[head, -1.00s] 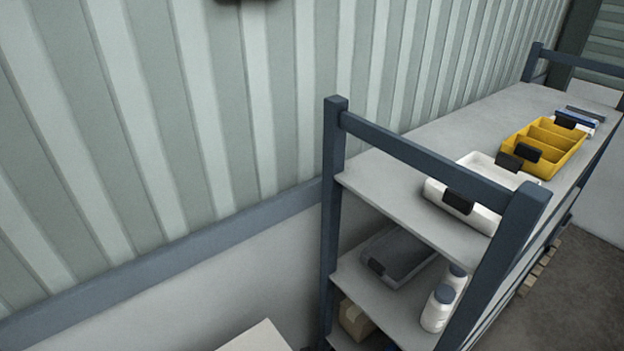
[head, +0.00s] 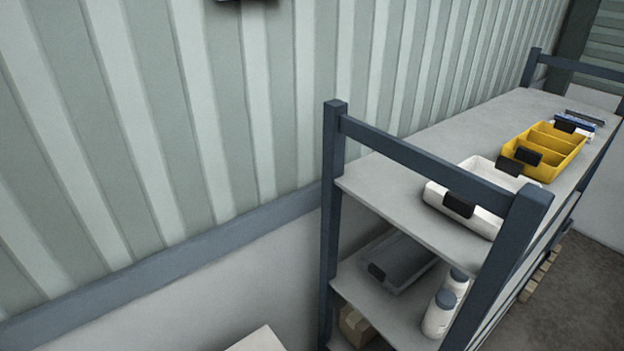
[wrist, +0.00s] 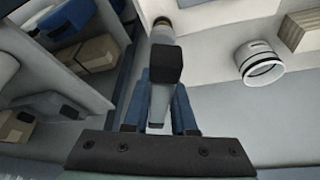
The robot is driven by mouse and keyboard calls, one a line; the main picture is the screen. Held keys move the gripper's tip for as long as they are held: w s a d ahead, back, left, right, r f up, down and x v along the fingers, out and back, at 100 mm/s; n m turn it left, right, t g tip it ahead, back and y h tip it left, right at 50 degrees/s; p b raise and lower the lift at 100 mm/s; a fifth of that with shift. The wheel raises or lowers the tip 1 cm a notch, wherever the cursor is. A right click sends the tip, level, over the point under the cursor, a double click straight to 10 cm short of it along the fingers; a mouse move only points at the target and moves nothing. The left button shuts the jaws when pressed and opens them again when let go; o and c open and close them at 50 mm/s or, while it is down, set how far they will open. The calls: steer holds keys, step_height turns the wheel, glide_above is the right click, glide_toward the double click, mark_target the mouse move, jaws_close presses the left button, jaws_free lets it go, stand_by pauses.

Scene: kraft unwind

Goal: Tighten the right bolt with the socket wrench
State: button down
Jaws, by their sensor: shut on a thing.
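My gripper (wrist: 165,113) shows in the wrist view with its blue fingers closed on a pale grey tool, apparently the socket wrench (wrist: 158,102). A black block (wrist: 165,64) on the tool stands just beyond the fingertips. The tool extends away from the fingers, and its far end is partly hidden behind the black block. I cannot make out the right bolt in either view, nor any contact between the tool and a bolt. The head view does not show my gripper.
A blue-framed shelf rack (head: 333,200) stands at the right, holding a white tray (head: 470,212), a yellow divided bin (head: 515,160) and white bottles (head: 438,315). A corrugated wall (head: 150,120) fills the left. In the wrist view, a white ring-like object (wrist: 262,68) lies right of the tool.

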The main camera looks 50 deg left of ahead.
steer(key=shift+f, duration=0.65)
stand_by(1.4)
steer(key=shift+m+t+p, duration=0.35)
steer(key=shift+m+t, duration=0.05)
steer(key=shift+m, duration=0.8)
steer(key=shift+m+t+h+p, duration=0.3)
steer(key=shift+m+h+p, duration=0.1)
steer(key=shift+m, duration=0.4)
steer(key=shift+f+m, duration=0.1)
steer(key=shift+m, duration=0.2)
steer(key=shift+m+t+h, duration=0.3)
steer(key=shift+m+h, duration=0.2)
steer(key=shift+m, duration=0.7)
